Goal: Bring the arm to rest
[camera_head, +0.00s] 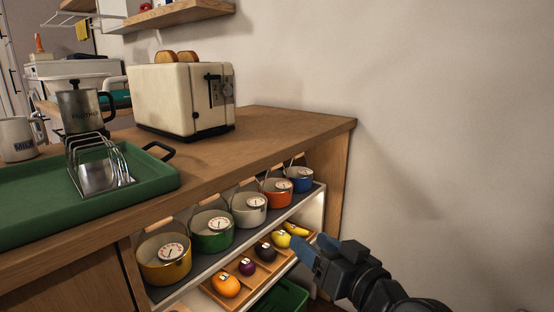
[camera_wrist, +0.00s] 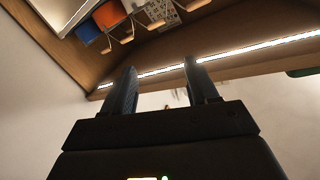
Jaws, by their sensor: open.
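My gripper (camera_head: 312,252) is at the lower right in the head view, in front of the open shelf at the counter's right end. Its fingers point up and left, toward the shelf. In the wrist view my gripper (camera_wrist: 160,85) shows two dark fingers standing apart with nothing held between them. The blue pot (camera_head: 300,178) and the orange pot (camera_head: 277,191) are on the upper shelf, above and left of the gripper. The wrist view also shows pots at its top, the blue pot (camera_wrist: 82,20) among them.
The wooden counter (camera_head: 270,127) holds a toaster (camera_head: 182,98) with bread and a green tray (camera_head: 40,205) with a rack. A wooden produce tray (camera_head: 262,278) and a green crate (camera_head: 284,298) are low in the shelf unit. The right side, before the bare wall (camera_head: 450,140), looks free.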

